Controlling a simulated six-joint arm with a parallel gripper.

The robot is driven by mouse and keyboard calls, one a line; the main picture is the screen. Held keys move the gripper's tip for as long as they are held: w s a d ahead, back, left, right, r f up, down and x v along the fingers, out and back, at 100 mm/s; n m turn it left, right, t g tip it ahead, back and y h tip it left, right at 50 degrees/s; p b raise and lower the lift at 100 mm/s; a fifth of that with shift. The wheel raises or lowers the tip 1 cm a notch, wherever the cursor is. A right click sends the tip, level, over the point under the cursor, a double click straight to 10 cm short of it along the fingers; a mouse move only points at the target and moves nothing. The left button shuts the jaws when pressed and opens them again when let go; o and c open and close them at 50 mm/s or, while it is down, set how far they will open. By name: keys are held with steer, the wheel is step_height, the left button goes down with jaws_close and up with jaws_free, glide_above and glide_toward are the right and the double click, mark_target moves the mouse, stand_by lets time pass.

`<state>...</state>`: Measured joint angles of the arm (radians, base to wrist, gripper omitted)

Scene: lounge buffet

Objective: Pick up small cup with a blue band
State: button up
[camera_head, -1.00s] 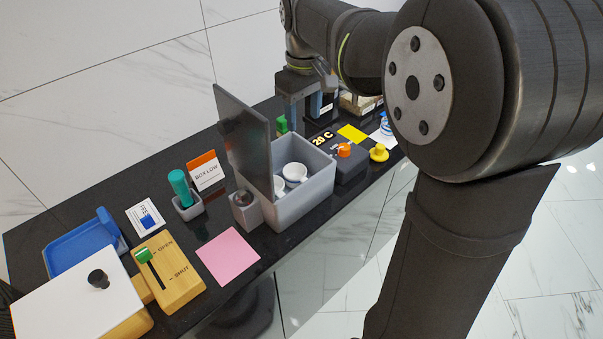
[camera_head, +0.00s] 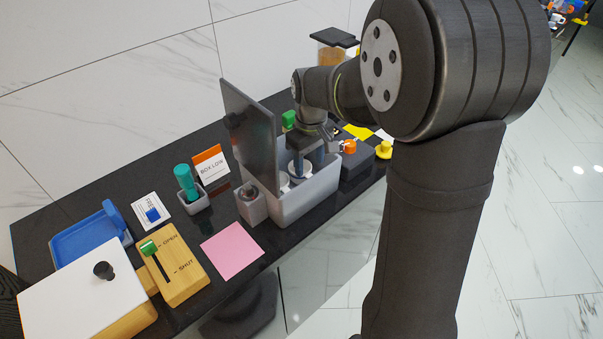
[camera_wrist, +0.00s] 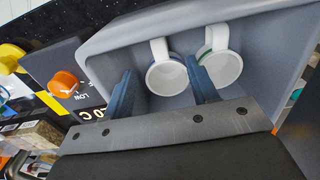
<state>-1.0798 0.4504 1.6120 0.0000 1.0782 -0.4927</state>
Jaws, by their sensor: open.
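Two white cups with handles stand in the grey box (camera_head: 305,205). In the wrist view one cup (camera_wrist: 166,77) is between my fingers and the other cup (camera_wrist: 222,67) is just to the right, outside the right finger. In the head view my gripper (camera_head: 306,167) partly hides the cups.
The box's dark lid (camera_head: 250,135) stands upright on its left side. A dark unit with an orange knob (camera_head: 349,147) adjoins the box at the right, with a yellow knob (camera_head: 384,150) beyond. A pink sheet (camera_head: 232,250) lies flat in front, left of the box.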

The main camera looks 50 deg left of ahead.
mark_target(309, 174)
step_height(309, 174, down, 4)
steer(key=shift+s+r, duration=0.1)
jaws_close()
stand_by(0.4)
step_height(309, 174, up, 10)
stand_by(0.4)
